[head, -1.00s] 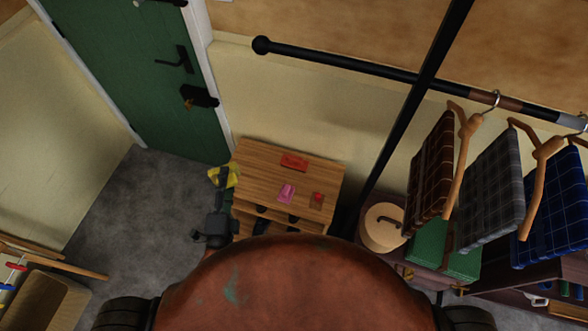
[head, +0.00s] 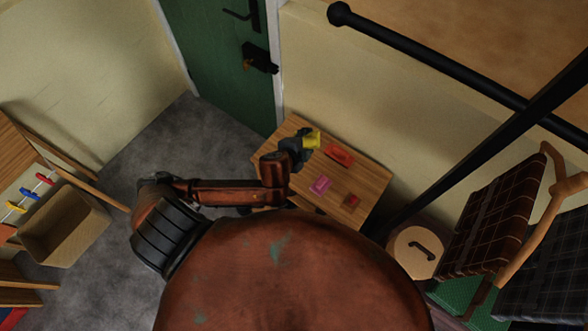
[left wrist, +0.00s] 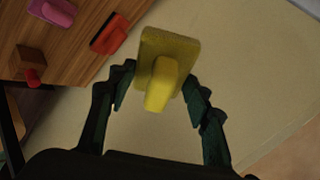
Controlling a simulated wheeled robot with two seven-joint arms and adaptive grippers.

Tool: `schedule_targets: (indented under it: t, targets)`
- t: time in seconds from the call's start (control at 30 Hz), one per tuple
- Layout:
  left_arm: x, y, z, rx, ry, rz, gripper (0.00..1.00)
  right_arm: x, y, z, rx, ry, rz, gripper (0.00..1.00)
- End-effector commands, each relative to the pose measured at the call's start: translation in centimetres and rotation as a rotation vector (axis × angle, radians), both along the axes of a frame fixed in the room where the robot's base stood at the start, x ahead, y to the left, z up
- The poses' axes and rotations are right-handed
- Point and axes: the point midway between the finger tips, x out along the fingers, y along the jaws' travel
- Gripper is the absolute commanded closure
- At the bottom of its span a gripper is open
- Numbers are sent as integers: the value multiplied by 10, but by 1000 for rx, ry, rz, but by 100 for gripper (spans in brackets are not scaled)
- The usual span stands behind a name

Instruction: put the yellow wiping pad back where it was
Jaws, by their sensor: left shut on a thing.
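The yellow wiping pad (head: 313,137) has a block-like grip on a flat pad. My left gripper (head: 303,143) is shut on it, over the back left part of the wooden table top (head: 285,130) in the head view. In the left wrist view, the pad (left wrist: 172,48) sits between the two fingers of the gripper (left wrist: 158,92), with pale wall behind it. I cannot tell how high it is above the table. My right gripper is not in view.
On the table are a red item (head: 340,155), a pink item (head: 320,185) and a small red-topped block (head: 351,201). The green door (head: 232,75) is behind left.

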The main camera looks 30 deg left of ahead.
Motion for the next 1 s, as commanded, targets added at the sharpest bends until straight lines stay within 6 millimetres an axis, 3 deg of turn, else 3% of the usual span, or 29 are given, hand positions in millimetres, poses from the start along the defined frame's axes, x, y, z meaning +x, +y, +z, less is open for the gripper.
schedule_targets:
  t: [0.17, 0.4, 0.53, 0.67, 1.0]
  targets:
    - [-2, -4, -66, -169, 247, 76, 74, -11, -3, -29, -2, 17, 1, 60]
    - [-43, -15, -145, -383, 537, 113, 74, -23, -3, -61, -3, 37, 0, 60]
    - [-67, -19, -163, -441, 619, 100, 74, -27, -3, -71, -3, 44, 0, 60]
    - [-72, -15, -170, -460, 645, 94, 74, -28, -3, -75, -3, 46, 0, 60]
    - [-19, 35, -204, -461, 646, 95, 74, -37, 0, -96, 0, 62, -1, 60]
